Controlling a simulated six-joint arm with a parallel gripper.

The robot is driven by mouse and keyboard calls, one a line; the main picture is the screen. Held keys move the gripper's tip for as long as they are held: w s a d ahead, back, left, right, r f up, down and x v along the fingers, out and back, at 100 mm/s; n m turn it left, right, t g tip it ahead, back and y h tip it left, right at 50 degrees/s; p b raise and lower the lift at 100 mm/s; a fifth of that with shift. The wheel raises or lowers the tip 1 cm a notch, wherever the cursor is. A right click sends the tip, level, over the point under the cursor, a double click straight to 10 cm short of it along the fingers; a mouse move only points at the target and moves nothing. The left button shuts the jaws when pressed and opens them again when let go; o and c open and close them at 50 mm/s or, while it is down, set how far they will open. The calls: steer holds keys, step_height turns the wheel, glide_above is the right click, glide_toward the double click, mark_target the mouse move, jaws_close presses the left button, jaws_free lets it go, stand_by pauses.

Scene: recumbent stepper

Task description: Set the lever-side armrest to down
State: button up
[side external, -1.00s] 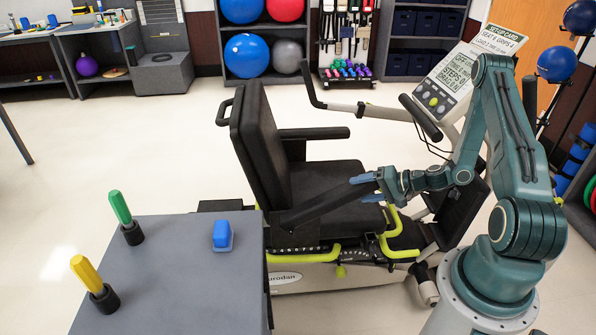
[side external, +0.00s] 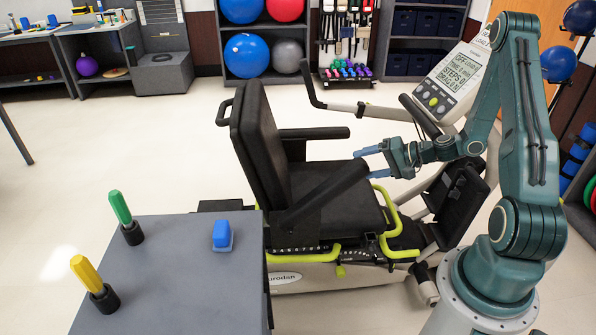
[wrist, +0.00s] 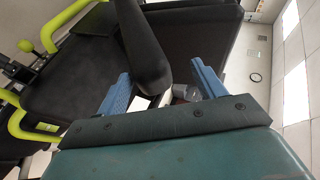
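The recumbent stepper's seat (side external: 335,200) is black, with its back at the left. The near armrest (side external: 325,192), on the side with the yellow-green levers (side external: 385,235), slopes upward from its rear pivot to its raised front end. In the wrist view this armrest (wrist: 143,50) lies between my two blue fingers. My gripper (side external: 364,163) is open around the armrest's front end, and gaps appear beside it in the wrist view (wrist: 163,88). The far armrest (side external: 315,133) lies about level.
A grey table (side external: 185,280) at the front left holds a green peg (side external: 120,207), a yellow peg (side external: 86,272) and a blue block (side external: 222,234). The console (side external: 445,85) and handlebar (side external: 420,117) stand near my arm. Open floor lies behind the seat.

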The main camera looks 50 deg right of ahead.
step_height(320, 180, up, 11)
stand_by(0.8)
